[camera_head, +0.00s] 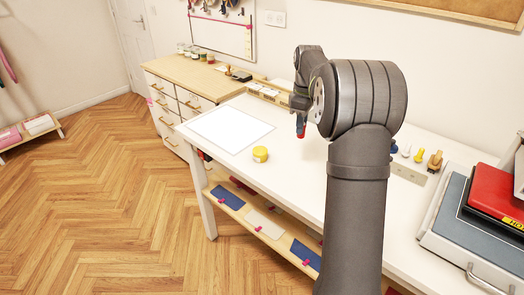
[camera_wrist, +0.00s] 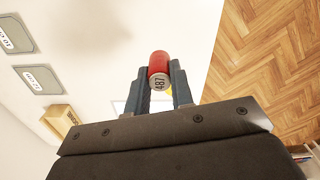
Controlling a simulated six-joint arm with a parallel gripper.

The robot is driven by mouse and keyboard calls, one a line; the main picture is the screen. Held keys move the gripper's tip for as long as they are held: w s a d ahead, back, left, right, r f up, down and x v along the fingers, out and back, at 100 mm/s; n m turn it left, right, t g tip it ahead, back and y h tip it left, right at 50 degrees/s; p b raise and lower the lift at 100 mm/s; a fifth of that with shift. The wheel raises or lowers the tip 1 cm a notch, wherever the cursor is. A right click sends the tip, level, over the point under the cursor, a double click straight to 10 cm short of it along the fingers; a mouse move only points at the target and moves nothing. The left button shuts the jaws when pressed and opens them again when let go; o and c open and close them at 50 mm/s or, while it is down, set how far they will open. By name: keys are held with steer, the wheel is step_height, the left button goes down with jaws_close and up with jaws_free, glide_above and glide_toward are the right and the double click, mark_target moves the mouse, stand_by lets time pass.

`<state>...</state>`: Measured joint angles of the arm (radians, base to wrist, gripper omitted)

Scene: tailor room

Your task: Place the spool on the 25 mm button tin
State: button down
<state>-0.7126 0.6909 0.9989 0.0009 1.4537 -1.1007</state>
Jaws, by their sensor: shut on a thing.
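My gripper (camera_wrist: 161,78) is shut on a red spool, with one finger on each side of it. The spool (camera_wrist: 159,62) has a pale end marked 487 in the wrist view. In the head view the red spool (camera_head: 301,131) shows below my wrist, above the white table, partly hidden by my arm. A round yellow tin (camera_head: 260,154) stands on the table near its front edge, left of the spool and nearer the camera. A sliver of yellow also shows behind the spool in the wrist view. I cannot read any size on the tin.
A white sheet (camera_head: 231,128) lies left of the tin. Small trays (camera_head: 262,91) line the table's back. The tabletop around the yellow tin is clear.

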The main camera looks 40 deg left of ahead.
steer(key=a, duration=0.4)
glide_above(260, 150)
step_height(260, 150, down, 6)
steer(key=shift+f, duration=0.1)
steer(key=shift+a+f, duration=0.1)
steer(key=shift+f, duration=1.9)
steer(key=shift+f, duration=0.2)
steer(key=c, duration=1.3)
jaws_free()
steer(key=shift+o, duration=0.2)
steer(key=shift+r, duration=0.15)
